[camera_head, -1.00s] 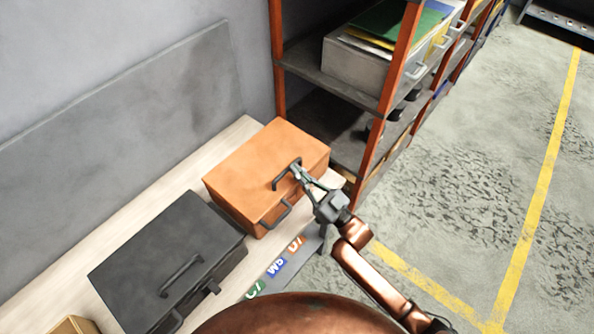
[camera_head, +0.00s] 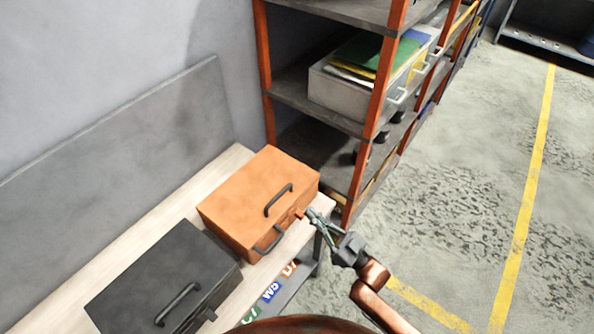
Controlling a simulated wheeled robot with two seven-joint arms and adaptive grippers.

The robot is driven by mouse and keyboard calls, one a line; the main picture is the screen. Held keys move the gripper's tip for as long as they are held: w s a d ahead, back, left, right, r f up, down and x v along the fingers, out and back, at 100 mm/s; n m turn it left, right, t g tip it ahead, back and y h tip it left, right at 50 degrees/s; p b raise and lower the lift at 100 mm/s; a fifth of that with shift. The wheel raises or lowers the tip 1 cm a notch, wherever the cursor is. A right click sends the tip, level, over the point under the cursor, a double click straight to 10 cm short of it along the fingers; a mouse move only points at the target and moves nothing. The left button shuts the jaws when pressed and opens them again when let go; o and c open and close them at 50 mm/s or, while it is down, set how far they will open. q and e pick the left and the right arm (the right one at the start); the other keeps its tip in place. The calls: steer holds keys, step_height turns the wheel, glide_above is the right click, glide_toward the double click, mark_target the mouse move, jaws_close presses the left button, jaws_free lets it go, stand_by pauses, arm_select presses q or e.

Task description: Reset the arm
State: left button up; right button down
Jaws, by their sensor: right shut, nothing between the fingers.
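My right gripper (camera_head: 318,221) is shut and empty. It is just right of the orange toolbox (camera_head: 252,192), near its front right corner, and its arm comes in from the bottom right. The orange toolbox sits closed on the pale workbench (camera_head: 160,221), with one dark handle on its lid and another on its front. Whether the fingertips touch the box, I cannot tell. My left gripper is not in view.
A black toolbox (camera_head: 160,275) sits on the bench left of the orange one. An orange-posted shelf rack (camera_head: 373,105) stands behind, holding a grey bin (camera_head: 350,92) with folders. Coloured labels (camera_head: 270,290) show below the bench front. Open floor (camera_head: 450,220) lies right, with yellow lines.

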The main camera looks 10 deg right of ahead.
steer(key=s+d+f+m+g+h, duration=0.2)
steer(key=d+f+m+h, duration=0.1)
steer(key=d+f+h, duration=0.4)
steer(key=s+d+f+m+g+h, duration=0.25)
steer(key=d+f+h, duration=0.35)
steer(key=f, duration=0.4)
steer(key=s+d+f+m+g+h, duration=0.1)
steer(key=s+d+f+g+h, duration=0.2)
steer(key=s, duration=0.5)
steer(key=s+d+f+m+g, duration=0.1)
steer(key=s+d+f+g, duration=0.15)
steer(key=s+d, duration=0.4)
steer(key=s+d+f+m+g+h, duration=0.2)
steer(key=s+d+g, duration=0.1)
steer(key=s, duration=0.7)
steer(key=s+a+f+g+y, duration=0.1)
steer(key=s+f, duration=0.1)
steer(key=f, duration=1.3)
steer(key=s+a+f, duration=0.1)
steer(key=f, duration=1.4)
steer(key=s+f+n+g, duration=0.1)
steer(key=s+f, duration=1.5)
steer(key=s, duration=0.4)
steer(key=shift+g, duration=0.3)
